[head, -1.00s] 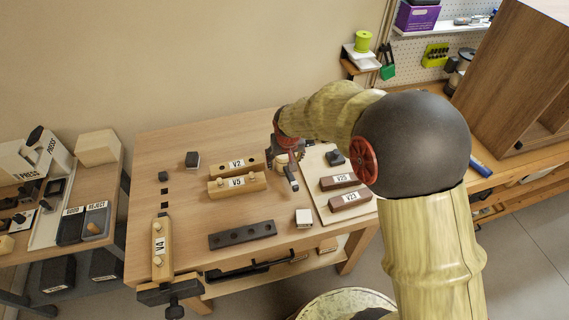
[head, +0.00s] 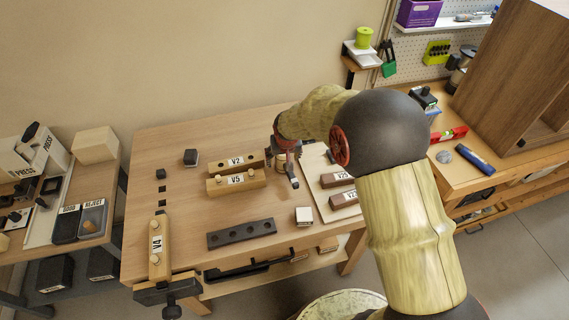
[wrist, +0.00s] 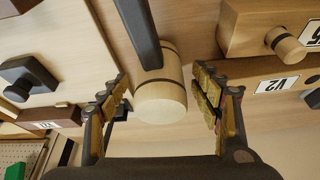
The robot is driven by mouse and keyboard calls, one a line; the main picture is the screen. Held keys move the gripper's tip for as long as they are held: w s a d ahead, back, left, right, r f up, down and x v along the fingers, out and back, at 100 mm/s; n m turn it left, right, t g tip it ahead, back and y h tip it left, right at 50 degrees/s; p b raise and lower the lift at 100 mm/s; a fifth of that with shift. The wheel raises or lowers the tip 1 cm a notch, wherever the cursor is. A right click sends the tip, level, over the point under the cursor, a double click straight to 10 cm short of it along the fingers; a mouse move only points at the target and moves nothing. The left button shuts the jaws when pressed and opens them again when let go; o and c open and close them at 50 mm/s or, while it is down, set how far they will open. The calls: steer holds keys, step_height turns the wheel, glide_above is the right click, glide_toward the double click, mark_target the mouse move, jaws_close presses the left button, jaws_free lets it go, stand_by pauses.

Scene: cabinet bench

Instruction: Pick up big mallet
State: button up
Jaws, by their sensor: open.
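The big mallet has a pale wooden cylindrical head (wrist: 162,94) with dark bands and a dark handle (wrist: 139,30) in the wrist view. In the wrist view my gripper (wrist: 161,86) is open, with one finger on each side of the mallet head. Gaps show between the fingers and the head, so nothing is gripped.
Wooden blocks V2 (head: 238,162) and V5 (head: 236,181) lie left of the gripper. A pale board (head: 318,178) with brown blocks V25 (head: 337,179) and V23 (head: 343,198) lies right. A dark holed strip (head: 241,234) and a white block (head: 304,216) are nearer the front.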

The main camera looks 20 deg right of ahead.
steer(key=shift+c, duration=0.9)
steer(key=c, duration=1.1)
steer(key=shift+c, duration=0.4)
steer(key=shift+r, duration=0.15)
steer(key=shift+r+p, duration=0.3)
steer(key=shift+r, duration=0.25)
step_height(320, 180, up, 3)
steer(key=shift+s+f+p, duration=0.15)
steer(key=shift+p, duration=0.3)
steer(key=s+r, duration=0.2)
steer(key=s+r+p, duration=0.1)
steer(key=s+r, duration=0.1)
steer(key=r, duration=0.1)
steer(key=shift+s+r+p, duration=0.25)
steer(key=shift+s+p, duration=0.05)
steer(key=shift+s, duration=0.05)
steer(key=s+r+p, duration=0.1)
steer(key=s+r, duration=0.2)
steer(key=s, duration=0.6)
steer(key=shift+r, duration=0.25)
